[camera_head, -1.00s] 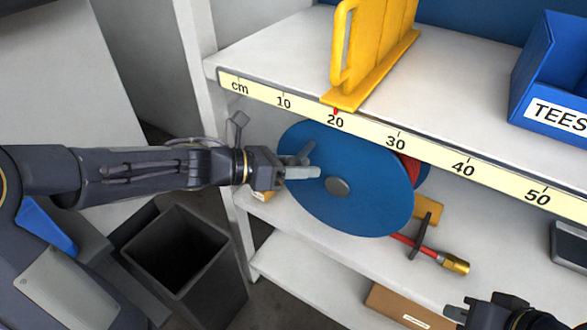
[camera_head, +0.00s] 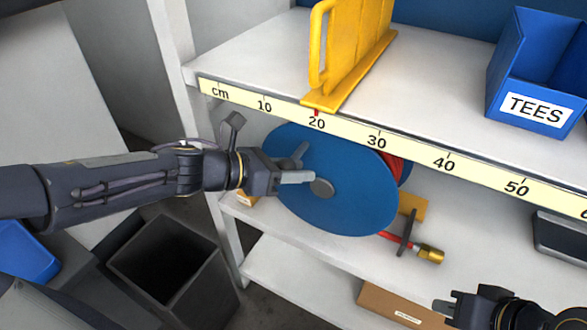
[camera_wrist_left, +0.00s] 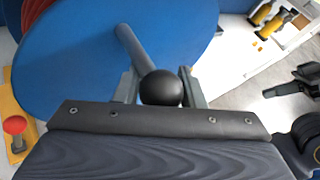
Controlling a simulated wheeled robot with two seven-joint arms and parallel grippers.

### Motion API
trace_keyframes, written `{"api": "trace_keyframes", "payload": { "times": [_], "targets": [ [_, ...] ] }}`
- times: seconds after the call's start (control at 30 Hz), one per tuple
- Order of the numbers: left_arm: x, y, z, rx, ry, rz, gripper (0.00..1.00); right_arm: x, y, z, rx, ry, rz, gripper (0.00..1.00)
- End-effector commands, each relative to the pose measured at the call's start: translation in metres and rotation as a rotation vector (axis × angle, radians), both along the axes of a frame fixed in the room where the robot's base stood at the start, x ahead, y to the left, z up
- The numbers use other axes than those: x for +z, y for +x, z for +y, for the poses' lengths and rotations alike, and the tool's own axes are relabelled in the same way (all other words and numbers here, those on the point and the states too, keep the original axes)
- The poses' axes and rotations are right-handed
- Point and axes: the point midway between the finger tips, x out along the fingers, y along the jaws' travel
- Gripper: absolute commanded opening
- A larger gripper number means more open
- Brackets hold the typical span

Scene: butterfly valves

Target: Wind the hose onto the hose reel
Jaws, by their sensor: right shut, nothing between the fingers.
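The blue reel (camera_head: 345,212) stands on the lower shelf, its round side facing me; it fills the upper left wrist view (camera_wrist_left: 80,75). Red hose (camera_head: 393,170) shows behind its rim. The hose's brass end (camera_head: 430,255) lies on the shelf beside a dark upright piece. My left gripper (camera_head: 290,165) is at the reel's face, left of its grey hub (camera_head: 322,187). In the left wrist view, a black ball knob (camera_wrist_left: 160,88) on a grey rod sits between its fingers; whether they press on it is unclear. My right gripper (camera_head: 442,308) is shut and empty, low right.
The upper shelf's scale edge (camera_head: 410,153) runs just above the reel. A yellow stand (camera_head: 350,60) and a blue TEES bin (camera_head: 540,65) are on that shelf. A cardboard box (camera_head: 390,300) lies below. A dark open bin (camera_head: 170,265) stands at lower left.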

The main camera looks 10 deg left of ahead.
Motion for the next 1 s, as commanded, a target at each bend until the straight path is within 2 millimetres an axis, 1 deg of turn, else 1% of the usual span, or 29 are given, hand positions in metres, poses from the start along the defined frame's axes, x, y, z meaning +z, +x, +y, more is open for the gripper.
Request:
{"api": "trace_keyframes", "payload": {
  "times": [0.03,0.13,0.17,0.47,0.57,0.8,0.9,1.0],
  "targets": [
    [0.006,0.002,0.000,0.002,-0.005,-0.012,0.42,0.001,0.000,0.000,0.000,0.000,0.000,0.00],
    [0.005,0.002,0.000,0.003,-0.003,-0.010,0.56,0.001,0.000,0.000,0.000,0.000,0.000,0.00],
    [0.005,0.002,0.000,0.003,-0.003,-0.010,0.57,0.001,0.000,0.000,0.000,0.000,0.000,0.00],
    [0.004,0.000,0.003,0.004,-0.001,-0.006,0.57,0.001,0.000,0.000,0.000,0.000,0.000,0.00],
    [0.008,-0.004,0.013,0.006,0.001,-0.007,0.57,0.003,0.000,0.000,0.000,0.000,0.000,0.00],
    [0.023,-0.024,0.046,0.008,0.000,-0.008,0.57,0.009,0.000,0.000,0.000,0.000,0.000,0.00],
    [0.027,-0.030,0.056,0.006,-0.002,-0.009,0.57,0.010,0.000,0.000,0.000,0.000,0.000,0.00],
    [0.029,-0.034,0.062,0.004,-0.002,-0.009,0.57,0.010,0.000,0.000,0.000,0.000,0.000,0.00]
  ]
}}
